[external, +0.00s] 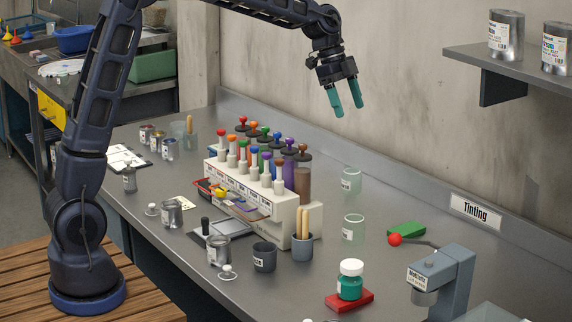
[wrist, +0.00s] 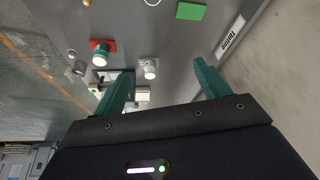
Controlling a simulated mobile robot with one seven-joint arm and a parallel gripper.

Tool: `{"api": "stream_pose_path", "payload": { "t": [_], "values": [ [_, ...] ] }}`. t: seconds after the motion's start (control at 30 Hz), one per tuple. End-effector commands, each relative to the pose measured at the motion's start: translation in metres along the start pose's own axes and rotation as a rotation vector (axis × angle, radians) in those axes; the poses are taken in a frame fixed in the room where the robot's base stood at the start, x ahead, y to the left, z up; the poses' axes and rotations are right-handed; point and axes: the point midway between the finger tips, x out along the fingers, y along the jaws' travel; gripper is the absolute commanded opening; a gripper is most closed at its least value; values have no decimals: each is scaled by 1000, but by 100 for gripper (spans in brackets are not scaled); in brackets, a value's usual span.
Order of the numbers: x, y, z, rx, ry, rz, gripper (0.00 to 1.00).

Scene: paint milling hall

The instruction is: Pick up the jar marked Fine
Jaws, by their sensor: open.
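My gripper (external: 347,111) is open and empty, held high above the bench near the wall, with its teal fingers pointing down. It also shows in the wrist view (wrist: 163,84) with its fingers spread apart. I cannot read the word Fine on any jar. Two pale translucent jars with small labels, one farther back (external: 351,181) and one nearer (external: 354,229), stand upright on the bench right of the dispenser. A teal jar with a white lid (external: 350,281) stands on a red base (external: 349,301) near the front. Metal tins (external: 172,213) stand at the left.
A white dispenser (external: 262,206) with tall coloured-topped cylinders fills the middle of the bench. A wall shelf (external: 512,62) holds tins at upper right.

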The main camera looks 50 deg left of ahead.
Motion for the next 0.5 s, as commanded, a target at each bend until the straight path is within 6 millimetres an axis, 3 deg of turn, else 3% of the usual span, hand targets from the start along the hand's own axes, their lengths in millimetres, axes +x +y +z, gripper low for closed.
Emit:
{"api": "stream_pose_path", "payload": {
  "t": [0.5],
  "values": [
    [155,1,64,-3,-2,4,75]
  ]
}}
